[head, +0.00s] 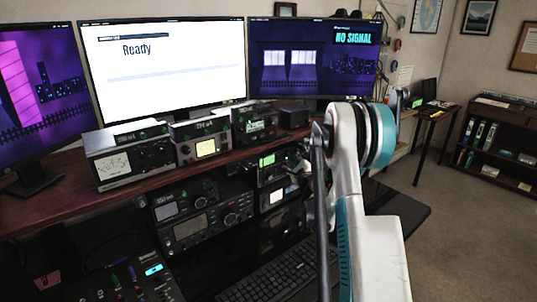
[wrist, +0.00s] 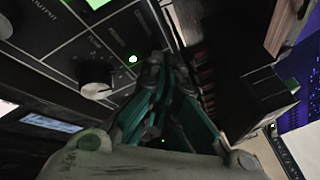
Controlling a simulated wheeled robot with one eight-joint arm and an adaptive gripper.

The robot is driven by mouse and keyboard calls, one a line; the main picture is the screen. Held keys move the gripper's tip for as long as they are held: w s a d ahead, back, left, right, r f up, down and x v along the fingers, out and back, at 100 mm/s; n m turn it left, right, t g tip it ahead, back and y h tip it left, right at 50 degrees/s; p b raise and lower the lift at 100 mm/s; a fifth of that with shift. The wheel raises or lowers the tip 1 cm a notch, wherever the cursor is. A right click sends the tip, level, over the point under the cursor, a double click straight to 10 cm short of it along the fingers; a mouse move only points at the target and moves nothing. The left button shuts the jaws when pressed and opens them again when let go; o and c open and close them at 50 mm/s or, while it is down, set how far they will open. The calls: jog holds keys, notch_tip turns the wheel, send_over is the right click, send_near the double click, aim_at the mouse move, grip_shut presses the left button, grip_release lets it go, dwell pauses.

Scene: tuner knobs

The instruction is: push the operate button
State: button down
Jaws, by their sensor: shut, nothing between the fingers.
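In the wrist view my gripper (wrist: 158,66) has its teal fingers together, with nothing between them. The tips are close to the dark front panel (wrist: 70,45) of a radio unit. A round knob (wrist: 97,80) and a small lit green light (wrist: 133,58) show left of the tips. I cannot tell whether the tips touch the panel. The labels are too small to read, so I cannot tell which control is the operate button; my fingers hide part of the panel. In the head view my arm hides the gripper.
Several radio units, such as one with a white meter (head: 115,166), stand on the wooden shelf (head: 60,200). More sit below, near a keyboard (head: 272,274). Monitors (head: 165,65) rise behind. A dark box (wrist: 250,100) is right of my fingers. Floor at the right is clear.

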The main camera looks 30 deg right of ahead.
jog(key=shift+s, duration=0.25)
jog(key=s+b, duration=0.1)
jog(key=s, duration=0.5)
jog(key=shift+d, duration=0.3)
jog(key=shift+a, duration=0.1)
